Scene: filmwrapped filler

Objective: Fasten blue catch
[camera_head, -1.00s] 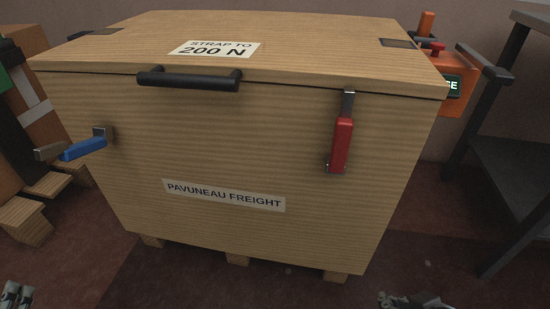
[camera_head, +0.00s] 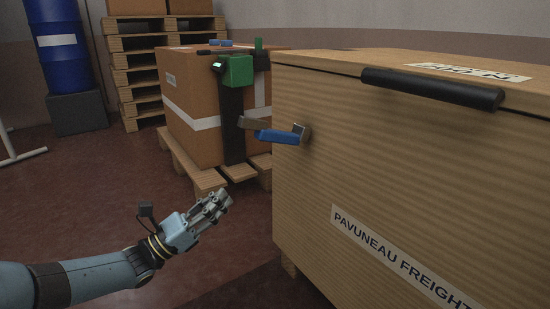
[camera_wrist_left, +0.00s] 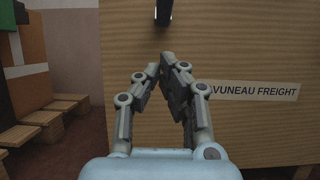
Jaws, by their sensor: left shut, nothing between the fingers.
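The blue catch (camera_head: 277,136) is on the front face of the wooden crate (camera_head: 310,200), near its left edge. Its blue lever sticks out to the left of its metal mount, swung away from the lid. My left gripper (camera_head: 222,199) is shut and empty, below and to the left of the catch, apart from it. In the left wrist view, the gripper (camera_wrist_left: 168,62) points toward the crate front, its fingertips together. The catch does not show clearly there. The red catch and my right gripper are out of view.
A strapped cardboard box (camera_head: 190,100) on a pallet (camera_head: 205,178) stands behind and left of the crate. A black handle (camera_head: 430,88) sits on the lid edge. Stacked pallets (camera_head: 135,75) and a blue barrel (camera_head: 60,55) stand farther back.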

